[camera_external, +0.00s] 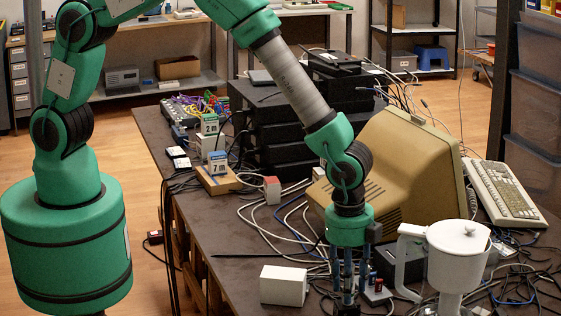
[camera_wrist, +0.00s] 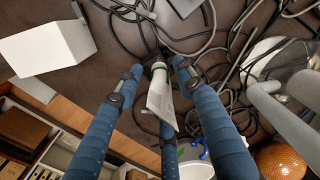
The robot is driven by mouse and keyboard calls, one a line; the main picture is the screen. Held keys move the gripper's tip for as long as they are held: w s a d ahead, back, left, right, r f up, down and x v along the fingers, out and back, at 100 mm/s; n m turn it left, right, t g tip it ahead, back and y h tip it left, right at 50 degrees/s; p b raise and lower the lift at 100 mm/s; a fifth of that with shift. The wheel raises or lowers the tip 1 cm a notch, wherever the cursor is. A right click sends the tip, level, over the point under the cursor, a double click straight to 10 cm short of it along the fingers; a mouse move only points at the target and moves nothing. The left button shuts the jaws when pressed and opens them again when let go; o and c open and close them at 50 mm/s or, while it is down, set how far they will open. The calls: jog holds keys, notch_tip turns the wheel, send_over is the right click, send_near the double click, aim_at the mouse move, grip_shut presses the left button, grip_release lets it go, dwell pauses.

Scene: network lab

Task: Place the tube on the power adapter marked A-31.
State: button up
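My gripper (camera_wrist: 160,82) has three blue fingers pointing down at the cluttered table. A pale tube with a green band (camera_wrist: 160,92) lies between the fingers in the wrist view. Gaps show between it and the two side fingers; contact with the far finger cannot be told. In the external view my gripper (camera_external: 347,292) is low over the table's front part, right of a white box, and the tube cannot be made out. Small dark blocks lie around the fingers, one with red and white parts (camera_external: 377,290). No A-31 marking is readable, so I cannot tell which is the adapter.
The white box (camera_external: 284,285) stands close left of my fingers and also shows in the wrist view (camera_wrist: 48,48). A white lidded jug (camera_external: 458,255) stands close on the right. An old beige monitor (camera_external: 392,178) is behind. Loose cables (camera_external: 290,222) cover much of the table.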

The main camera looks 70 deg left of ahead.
jog(key=r, duration=0.3)
jog(key=r+p, duration=0.1)
jog(key=r, duration=0.7)
jog(key=shift+s+r+p, duration=0.1)
jog(key=shift+s+p, duration=0.25)
jog(key=shift+p, duration=0.05)
jog(key=shift+w+a+r, duration=0.1)
jog(key=shift+r, duration=0.1)
jog(key=s+a+r+n+t, duration=0.3)
jog(key=a+r+n, duration=0.5)
jog(key=a+r, duration=1.65)
jog(key=s+a+r+n+t, duration=0.1)
jog(key=s+a+r+n, duration=0.3)
jog(key=s+a, duration=0.5)
jog(key=s+a+r+n+t, duration=0.1)
jog(key=s+a+r+n, duration=0.4)
jog(key=s+a, duration=0.4)
jog(key=s, duration=0.4)
jog(key=shift+s+n, duration=0.3)
jog(key=shift+n, duration=0.1)
